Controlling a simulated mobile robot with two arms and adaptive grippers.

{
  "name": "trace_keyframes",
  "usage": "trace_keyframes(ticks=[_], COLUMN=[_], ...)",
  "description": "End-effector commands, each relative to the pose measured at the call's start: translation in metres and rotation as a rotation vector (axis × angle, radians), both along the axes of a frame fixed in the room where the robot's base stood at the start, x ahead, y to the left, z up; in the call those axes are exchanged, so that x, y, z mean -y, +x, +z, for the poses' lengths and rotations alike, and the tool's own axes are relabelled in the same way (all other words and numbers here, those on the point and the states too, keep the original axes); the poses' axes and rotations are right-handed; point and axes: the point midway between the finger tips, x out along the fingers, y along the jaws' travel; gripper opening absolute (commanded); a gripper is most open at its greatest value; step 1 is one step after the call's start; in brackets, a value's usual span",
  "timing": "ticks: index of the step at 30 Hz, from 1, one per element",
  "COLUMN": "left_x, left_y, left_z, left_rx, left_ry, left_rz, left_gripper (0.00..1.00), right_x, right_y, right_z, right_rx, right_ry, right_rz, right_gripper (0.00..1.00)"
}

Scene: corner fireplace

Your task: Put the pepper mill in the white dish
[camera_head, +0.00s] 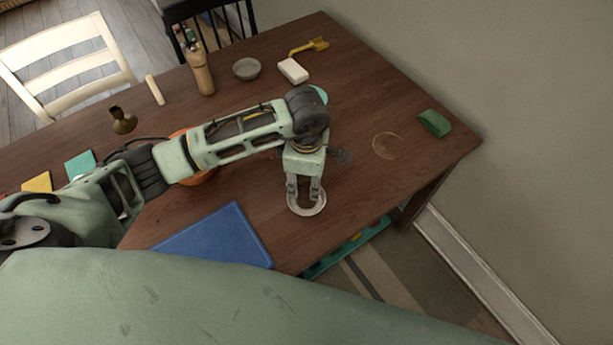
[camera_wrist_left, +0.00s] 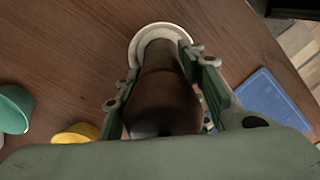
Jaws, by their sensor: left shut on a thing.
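The pepper mill (camera_wrist_left: 155,100) is dark brown and fills the middle of the left wrist view, between the fingers of my left gripper (camera_wrist_left: 163,88). The gripper is shut on it. The white dish (camera_wrist_left: 137,43) shows beyond the mill's far end. In the head view my left gripper (camera_head: 304,193) points down over the white dish (camera_head: 307,212), near the table's front edge. The mill is hidden by the gripper there. I cannot tell whether the mill touches the dish. My right gripper is in neither view.
A blue board (camera_head: 215,238) lies left of the dish. A tan wooden bottle-shaped thing (camera_head: 200,70), a grey bowl (camera_head: 247,68) and a white block (camera_head: 293,71) stand at the back. A green block (camera_head: 434,122) and clear round thing (camera_head: 387,146) are to the right.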

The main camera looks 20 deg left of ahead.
Motion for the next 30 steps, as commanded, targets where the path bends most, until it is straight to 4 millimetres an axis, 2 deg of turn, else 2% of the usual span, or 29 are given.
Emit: trace_keyframes(ticks=[10, 11, 17, 26, 29, 30], left_x=[0.0001, 0.0001, 0.0001, 0.0001, 0.0002, 0.0003], left_y=[0.0005, 0.0003, 0.0001, 0.0000, -0.0002, 0.0010], left_z=[-0.0044, -0.0044, -0.0032, -0.0025, 0.0027, 0.0049], left_rx=[0.001, 0.001, 0.000, 0.000, -0.001, 0.002], left_ry=[0.000, 0.000, 0.001, 0.001, 0.000, -0.001], left_rz=[-0.001, -0.001, 0.000, 0.000, 0.000, -0.001], left_gripper=[0.03, 0.37, 0.54, 0.55, 0.55, 0.55], right_x=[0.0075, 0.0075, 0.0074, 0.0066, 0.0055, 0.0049], right_y=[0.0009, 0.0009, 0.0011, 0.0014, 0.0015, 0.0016], right_z=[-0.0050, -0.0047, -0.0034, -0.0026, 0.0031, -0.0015], right_rx=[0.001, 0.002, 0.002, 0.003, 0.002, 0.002], right_ry=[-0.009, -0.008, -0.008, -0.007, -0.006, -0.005], right_rz=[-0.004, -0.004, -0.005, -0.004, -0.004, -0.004], right_gripper=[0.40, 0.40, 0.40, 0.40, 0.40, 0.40])
